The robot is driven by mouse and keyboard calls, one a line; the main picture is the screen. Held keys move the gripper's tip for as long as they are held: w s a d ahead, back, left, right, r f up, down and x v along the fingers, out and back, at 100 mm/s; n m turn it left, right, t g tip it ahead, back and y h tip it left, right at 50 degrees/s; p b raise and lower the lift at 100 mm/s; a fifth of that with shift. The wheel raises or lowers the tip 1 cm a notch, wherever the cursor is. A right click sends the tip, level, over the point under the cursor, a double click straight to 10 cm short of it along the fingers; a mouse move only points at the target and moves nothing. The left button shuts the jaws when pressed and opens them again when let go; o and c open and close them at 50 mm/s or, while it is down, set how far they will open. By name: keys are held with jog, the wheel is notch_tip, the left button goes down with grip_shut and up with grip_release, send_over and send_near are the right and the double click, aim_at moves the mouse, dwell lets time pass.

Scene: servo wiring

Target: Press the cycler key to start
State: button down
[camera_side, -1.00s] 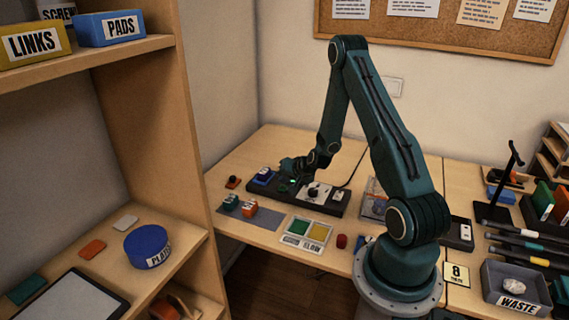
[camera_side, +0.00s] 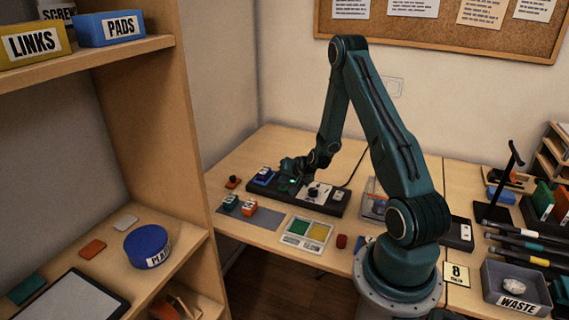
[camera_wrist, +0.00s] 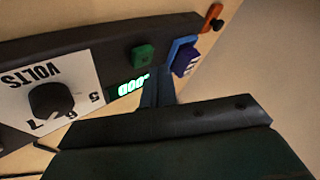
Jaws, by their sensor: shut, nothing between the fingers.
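The cycler is a long black console (camera_side: 337,207) on the bench, and its top fills much of the wrist view (camera_wrist: 95,50). The green key (camera_wrist: 143,54) stands on it near its end, beside a lit green display (camera_wrist: 131,86) whose upside-down characters I cannot read surely. A black dial (camera_wrist: 50,99) sits on a white VOLTS plate. My gripper (camera_wrist: 154,78) is shut and empty. Its tips appear close to the key, on the display side; I cannot tell whether they touch it.
A blue block (camera_wrist: 185,56) stands just beyond the key, with an orange piece (camera_wrist: 214,17) farther out. On the bench, a grey mat (camera_side: 240,222) holds two small servos, and a green-and-yellow tray (camera_side: 308,232) lies in front of the console.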

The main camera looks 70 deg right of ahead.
aim_at(285, 188)
jog(key=shift+f, duration=0.95)
dwell(1.2)
jog(key=shift+r, duration=0.95)
dwell(0.3)
jog(key=shift+r, duration=2.5)
